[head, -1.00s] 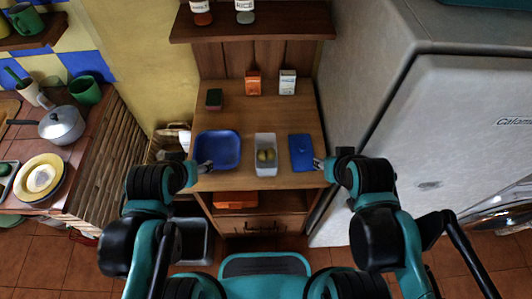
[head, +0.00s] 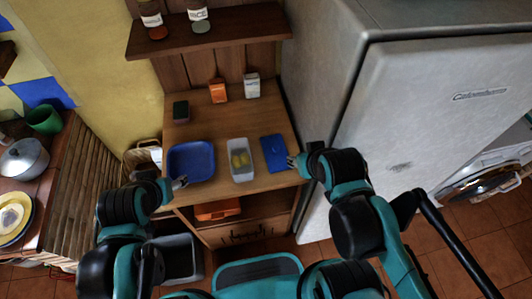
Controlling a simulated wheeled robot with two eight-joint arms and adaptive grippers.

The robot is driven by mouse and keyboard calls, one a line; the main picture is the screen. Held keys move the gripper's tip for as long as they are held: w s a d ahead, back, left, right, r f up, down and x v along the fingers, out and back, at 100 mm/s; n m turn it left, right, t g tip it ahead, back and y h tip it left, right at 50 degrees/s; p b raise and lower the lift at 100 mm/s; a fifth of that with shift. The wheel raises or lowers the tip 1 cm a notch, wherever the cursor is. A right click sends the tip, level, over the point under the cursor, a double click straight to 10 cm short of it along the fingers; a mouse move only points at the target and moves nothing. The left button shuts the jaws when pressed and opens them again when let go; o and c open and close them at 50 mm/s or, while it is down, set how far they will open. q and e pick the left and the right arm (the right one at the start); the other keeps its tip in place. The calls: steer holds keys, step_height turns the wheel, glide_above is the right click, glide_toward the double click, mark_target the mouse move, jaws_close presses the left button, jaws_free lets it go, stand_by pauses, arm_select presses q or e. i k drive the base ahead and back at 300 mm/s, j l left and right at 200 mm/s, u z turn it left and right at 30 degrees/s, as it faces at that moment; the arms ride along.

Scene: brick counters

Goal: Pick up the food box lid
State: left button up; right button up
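The blue food box lid (head: 274,153) lies flat on the right side of the wooden counter. A clear food box (head: 241,160) with yellow-green food in it stands just left of the lid. My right gripper (head: 294,163) is at the lid's right edge, at the counter's right side; its fingers are small and I cannot tell if they touch the lid. My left gripper (head: 181,182) is at the front left edge of the counter, by the blue tray (head: 191,162). Its fingers look apart, with nothing seen between them.
A dark green block (head: 180,111), an orange carton (head: 218,91) and a white carton (head: 252,86) stand at the back of the counter. A shelf (head: 212,34) with jars is above. A grey fridge (head: 405,110) stands close on the right.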

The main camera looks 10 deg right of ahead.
mark_target(274, 150)
steer(key=k+l+u, duration=0.1)
steer(key=u, duration=0.7)
steer(key=k+z, duration=0.1)
steer(key=z, duration=0.3)
steer(key=k+l+z, duration=0.1)
steer(key=z, duration=0.35)
steer(key=l+z, duration=0.15)
steer(key=z, duration=0.25)
steer(key=l+z, duration=0.1)
steer(key=z, duration=0.2)
steer(key=i+l+z, duration=0.1)
steer(key=z, duration=0.2)
steer(key=i, duration=0.05)
